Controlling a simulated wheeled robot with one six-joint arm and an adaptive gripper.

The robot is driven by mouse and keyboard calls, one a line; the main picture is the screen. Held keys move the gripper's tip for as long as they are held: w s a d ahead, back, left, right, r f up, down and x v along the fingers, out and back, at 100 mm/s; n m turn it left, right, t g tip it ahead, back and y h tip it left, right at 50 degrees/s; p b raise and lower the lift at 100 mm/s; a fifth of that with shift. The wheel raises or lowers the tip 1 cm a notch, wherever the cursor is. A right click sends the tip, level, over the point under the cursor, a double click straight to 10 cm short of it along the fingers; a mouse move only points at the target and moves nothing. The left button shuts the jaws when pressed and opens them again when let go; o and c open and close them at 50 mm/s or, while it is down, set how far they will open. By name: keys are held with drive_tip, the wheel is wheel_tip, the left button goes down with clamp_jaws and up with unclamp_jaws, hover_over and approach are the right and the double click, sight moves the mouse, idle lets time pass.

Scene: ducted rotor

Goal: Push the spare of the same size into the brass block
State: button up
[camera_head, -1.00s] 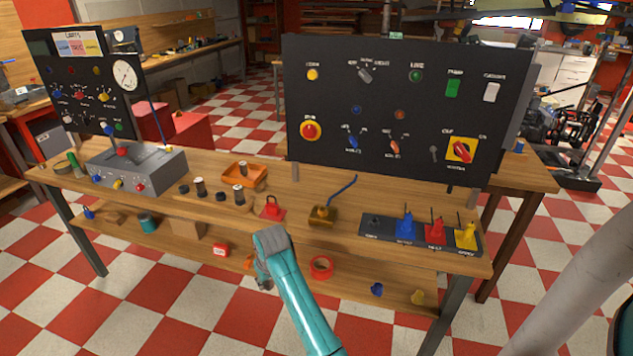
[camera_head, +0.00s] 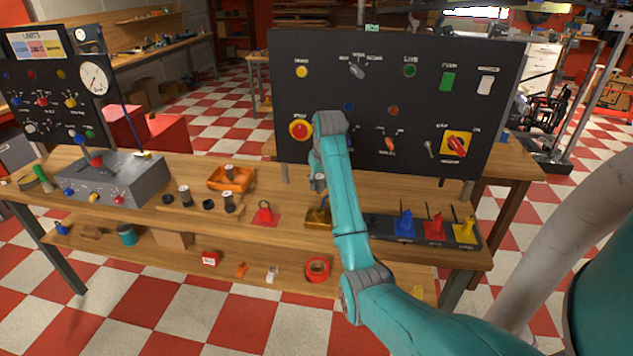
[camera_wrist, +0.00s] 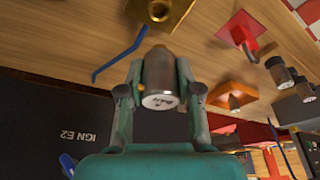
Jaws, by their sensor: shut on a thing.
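My gripper (camera_wrist: 158,92) is shut on a spare (camera_wrist: 158,75), a silver-grey cylinder with a white lettered end facing the wrist camera and a brass-coloured far tip. The brass block (camera_wrist: 178,12) shows at the top of the wrist view, with a round opening. The spare points toward it but is apart from it. In the head view the brass block (camera_head: 317,218) is on the bench, partly hidden by my arm. My gripper (camera_head: 318,184) is above it there. Other dark cylinders with pale ends (camera_head: 185,195) stand to the left, one in an orange tray (camera_head: 222,184).
A blue rod or lead (camera_wrist: 118,54) lies beside the block. A red piece (camera_head: 265,213) is left of the block, and a rack with blue, red and yellow parts (camera_head: 378,229) is to the right. An upright black control panel (camera_head: 420,105) stands behind.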

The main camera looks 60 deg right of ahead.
sight(320, 191)
idle(0.3)
drive_tip(key=shift+f, duration=2.8)
drive_tip(key=shift+f, duration=1.4)
drive_tip(key=o, duration=1.2)
drive_tip(key=shift+a, duration=0.1)
drive_tip(key=v, duration=0.7)
drive_tip(key=shift+r, duration=0.2)
drive_tip(key=shift+s, duration=0.2)
